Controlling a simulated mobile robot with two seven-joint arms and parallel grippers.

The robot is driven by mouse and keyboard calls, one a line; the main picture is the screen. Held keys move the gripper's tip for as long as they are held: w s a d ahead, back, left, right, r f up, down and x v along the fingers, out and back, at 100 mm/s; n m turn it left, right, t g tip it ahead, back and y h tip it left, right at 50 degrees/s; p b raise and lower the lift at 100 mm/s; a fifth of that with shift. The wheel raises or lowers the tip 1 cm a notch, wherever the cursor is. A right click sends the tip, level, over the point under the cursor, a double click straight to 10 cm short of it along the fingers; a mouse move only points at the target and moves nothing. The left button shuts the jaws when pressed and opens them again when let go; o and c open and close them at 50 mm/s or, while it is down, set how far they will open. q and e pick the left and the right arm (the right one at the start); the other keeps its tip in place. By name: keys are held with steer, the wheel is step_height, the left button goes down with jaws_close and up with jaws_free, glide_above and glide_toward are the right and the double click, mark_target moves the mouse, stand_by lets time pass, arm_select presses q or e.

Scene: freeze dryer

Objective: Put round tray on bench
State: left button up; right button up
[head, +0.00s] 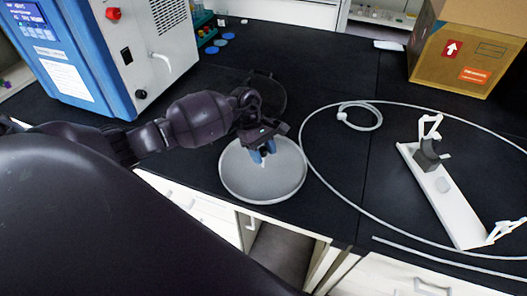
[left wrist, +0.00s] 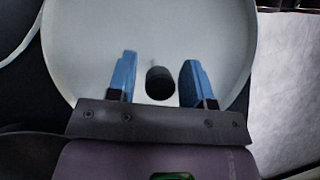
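The round tray (head: 237,181), pale grey with a raised rim, appears to lie flat at the front edge of the black bench (head: 335,200). I cannot tell whether it rests fully on it. My left gripper (head: 263,155) points down over the tray's middle, with its blue fingers apart. In the left wrist view the open fingers (left wrist: 157,80) stand over the pale tray (left wrist: 80,50). A short dark cylinder (left wrist: 160,84) shows between them, with gaps on both sides. Whether the fingertips touch the tray is unclear. My right gripper is not in view.
A blue-and-white machine (head: 110,60) stands at the back left. A dark round disc (head: 268,95) lies behind my gripper. A hose (head: 318,172) loops to the right of the tray, around a white stand (head: 445,205). A cardboard box (head: 462,60) stands at the back right.

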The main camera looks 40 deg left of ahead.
arm_select(q)
steer(key=shift+o, duration=0.2)
steer(key=shift+r, duration=0.25)
steer(key=v, duration=1.1)
steer(key=shift+a+r+b, duration=0.25)
steer(key=shift+r+b, duration=0.1)
steer(key=shift+b, duration=0.1)
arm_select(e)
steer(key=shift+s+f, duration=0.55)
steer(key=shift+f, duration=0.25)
